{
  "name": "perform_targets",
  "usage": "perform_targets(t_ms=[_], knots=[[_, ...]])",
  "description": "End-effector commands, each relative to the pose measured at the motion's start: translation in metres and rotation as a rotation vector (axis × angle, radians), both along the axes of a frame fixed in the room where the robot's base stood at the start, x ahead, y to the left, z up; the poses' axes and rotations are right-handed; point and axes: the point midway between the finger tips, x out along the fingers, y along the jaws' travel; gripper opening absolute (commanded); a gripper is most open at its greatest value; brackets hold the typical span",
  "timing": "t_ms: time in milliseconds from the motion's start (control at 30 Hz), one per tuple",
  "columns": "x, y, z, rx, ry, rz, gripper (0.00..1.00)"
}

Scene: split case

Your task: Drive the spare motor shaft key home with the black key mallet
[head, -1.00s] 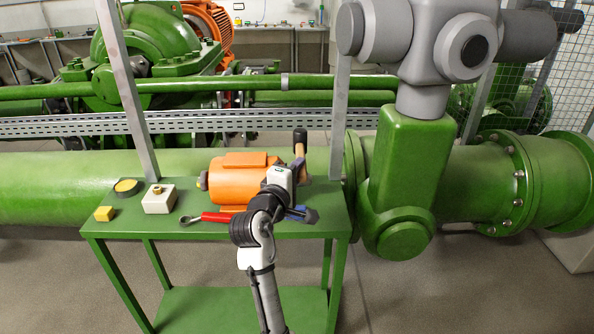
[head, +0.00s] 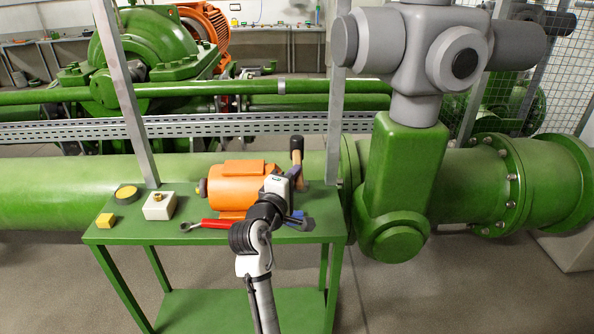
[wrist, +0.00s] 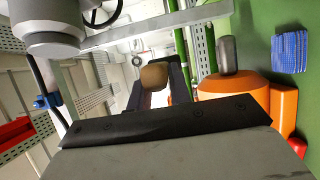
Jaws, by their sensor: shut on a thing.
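The black mallet has a black head (head: 297,143) and a light wooden handle (head: 300,170). My gripper (head: 294,182) is shut on the handle and holds the mallet head-up at the right of the orange motor (head: 236,186). In the wrist view the round brown handle end (wrist: 154,76) shows between the dark fingers (wrist: 157,92). The motor also shows there (wrist: 240,92), with its grey shaft (wrist: 228,55) sticking out. In the head view the shaft (head: 202,187) is at the motor's left end. I cannot make out the shaft key.
The green table (head: 133,232) carries a yellow block (head: 105,220), a white box with a knob (head: 159,205), a round yellow-topped piece (head: 126,193), a red-handled tool (head: 216,223) and a blue cloth (wrist: 290,52). Grey posts (head: 124,95) rise behind. A large green valve (head: 405,165) stands at the right.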

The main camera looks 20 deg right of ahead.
Motion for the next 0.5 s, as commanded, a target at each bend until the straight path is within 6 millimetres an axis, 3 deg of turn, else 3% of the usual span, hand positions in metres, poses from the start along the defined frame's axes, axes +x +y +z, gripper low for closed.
perform_targets(t_ms=[267, 500], knots=[[0.0, 0.0, -0.001, -0.002, -0.005, 0.0, 0.0], [0.0, 0.0, 0.022, -0.002, -0.005, 0.0, 0.0]])
